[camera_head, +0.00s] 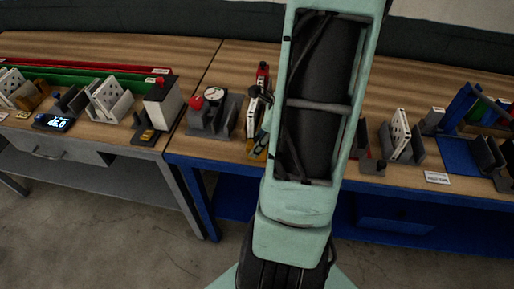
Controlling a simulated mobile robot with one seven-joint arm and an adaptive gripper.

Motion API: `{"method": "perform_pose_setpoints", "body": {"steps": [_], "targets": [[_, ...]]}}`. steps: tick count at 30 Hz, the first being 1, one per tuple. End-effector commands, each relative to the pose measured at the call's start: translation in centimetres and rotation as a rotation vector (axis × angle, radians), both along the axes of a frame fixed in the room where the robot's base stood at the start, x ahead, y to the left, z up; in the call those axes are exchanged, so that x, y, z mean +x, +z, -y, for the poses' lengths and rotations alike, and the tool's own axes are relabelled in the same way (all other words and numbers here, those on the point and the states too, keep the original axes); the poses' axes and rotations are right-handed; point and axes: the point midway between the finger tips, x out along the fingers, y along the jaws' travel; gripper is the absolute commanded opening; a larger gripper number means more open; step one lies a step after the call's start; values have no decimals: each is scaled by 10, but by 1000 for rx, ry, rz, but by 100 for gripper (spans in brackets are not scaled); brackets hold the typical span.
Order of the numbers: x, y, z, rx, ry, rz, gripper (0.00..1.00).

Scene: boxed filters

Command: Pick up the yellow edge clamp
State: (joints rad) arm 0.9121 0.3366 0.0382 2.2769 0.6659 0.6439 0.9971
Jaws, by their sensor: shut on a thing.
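The fingertips are small and dark, and my arm hides the right side of both gripper and clamp. I cannot tell whether the clamp touches the table.
A white panel (252,118) and a red item (262,75) stand close behind my gripper. A grey fixture with a red button (196,102) is to the left. A dark stand with a white box (162,103) is further left. Grey holders (401,138) stand to the right.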

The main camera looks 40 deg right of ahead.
Motion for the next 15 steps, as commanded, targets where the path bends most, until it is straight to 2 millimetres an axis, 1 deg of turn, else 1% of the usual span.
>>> {"method": "perform_pose_setpoints", "body": {"steps": [3,10,15], "targets": [[0,0,0,0,0,0,0],[0,2,0,-1,0,1,0],[0,10,0,-1,1,1,0]]}}
